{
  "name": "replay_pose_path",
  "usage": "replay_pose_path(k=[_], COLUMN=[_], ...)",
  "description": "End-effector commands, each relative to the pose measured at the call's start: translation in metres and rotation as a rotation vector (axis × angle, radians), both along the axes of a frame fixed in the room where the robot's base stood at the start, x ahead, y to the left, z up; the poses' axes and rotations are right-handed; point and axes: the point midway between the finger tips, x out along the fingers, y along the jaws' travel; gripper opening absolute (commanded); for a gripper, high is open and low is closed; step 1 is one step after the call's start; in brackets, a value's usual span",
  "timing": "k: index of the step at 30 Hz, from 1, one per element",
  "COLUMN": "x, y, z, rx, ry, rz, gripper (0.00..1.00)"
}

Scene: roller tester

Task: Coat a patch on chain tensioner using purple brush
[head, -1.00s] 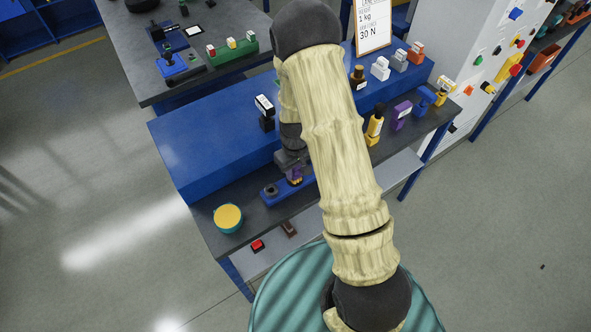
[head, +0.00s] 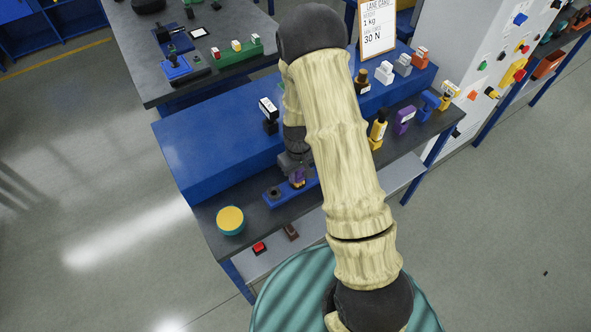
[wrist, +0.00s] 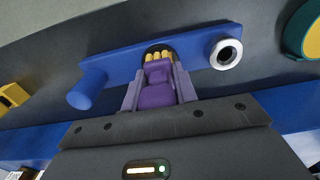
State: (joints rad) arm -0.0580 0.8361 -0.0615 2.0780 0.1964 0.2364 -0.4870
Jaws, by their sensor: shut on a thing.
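My gripper (wrist: 160,84) is shut on the purple brush (wrist: 157,97). In the head view my gripper (head: 297,172) is low over the table, partly behind my arm. The brush's yellow bristles (wrist: 159,56) are at the middle of a blue bar, which looks like the chain tensioner (wrist: 198,49), over a dark spot there. I cannot tell whether they touch it. The bar has a blue peg (wrist: 87,89) at one end and a silver ring (wrist: 226,54) at the other. In the head view the tensioner (head: 284,193) lies flat on the dark worktop, its right part hidden.
A teal pot with a yellow top (head: 231,220) stands left of the tensioner. A raised blue shelf (head: 205,150) is behind it, with a black-and-white stamp-like object (head: 268,114). A red button (head: 259,248) is on the lower ledge. Several coloured tools stand to the right.

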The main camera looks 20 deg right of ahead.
Motion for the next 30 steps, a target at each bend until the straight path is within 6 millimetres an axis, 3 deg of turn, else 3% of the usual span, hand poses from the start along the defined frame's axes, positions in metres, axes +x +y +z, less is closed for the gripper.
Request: replay_pose_path(k=[30], x=[-0.017], y=[-0.005], z=[-0.001], rx=[0.000], ry=[0.001], rz=[0.002], gripper=[0.06])
